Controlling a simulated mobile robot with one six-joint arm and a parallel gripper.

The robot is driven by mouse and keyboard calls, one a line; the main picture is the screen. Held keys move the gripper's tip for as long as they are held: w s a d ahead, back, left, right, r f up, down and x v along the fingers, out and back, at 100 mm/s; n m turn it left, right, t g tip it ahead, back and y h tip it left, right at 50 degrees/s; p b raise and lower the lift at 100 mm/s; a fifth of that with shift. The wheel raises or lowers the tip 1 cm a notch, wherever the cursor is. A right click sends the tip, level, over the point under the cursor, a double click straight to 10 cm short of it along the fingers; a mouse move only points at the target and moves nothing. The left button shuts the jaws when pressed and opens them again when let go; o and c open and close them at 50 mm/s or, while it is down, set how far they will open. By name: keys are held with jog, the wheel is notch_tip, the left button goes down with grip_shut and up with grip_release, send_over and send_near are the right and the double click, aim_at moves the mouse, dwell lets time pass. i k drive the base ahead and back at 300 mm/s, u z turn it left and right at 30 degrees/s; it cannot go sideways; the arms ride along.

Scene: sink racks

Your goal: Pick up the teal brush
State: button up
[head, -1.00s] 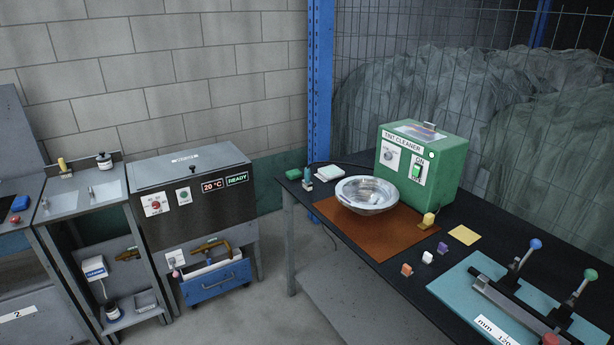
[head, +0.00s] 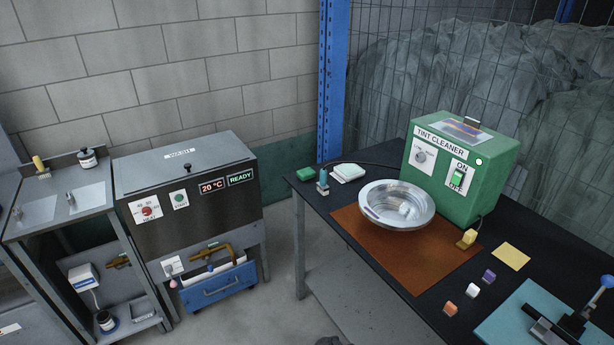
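The teal brush (head: 323,180) stands upright on the left end of the black table (head: 408,305), handle up. It is between a green sponge-like block (head: 305,174) and a folded white cloth (head: 348,172), close to both. My gripper is not in view. A small dark shape shows at the bottom edge, and I cannot tell what it is.
A metal bowl (head: 370,214) with something white inside sits on a brown mat (head: 418,277). Behind it is the green tint cleaner (head: 490,178). Small coloured blocks lie at the right.

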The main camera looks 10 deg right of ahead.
aim_at(324, 189)
jog(key=u, duration=0.6)
jog(key=i, duration=0.95)
jog(key=u, duration=0.55)
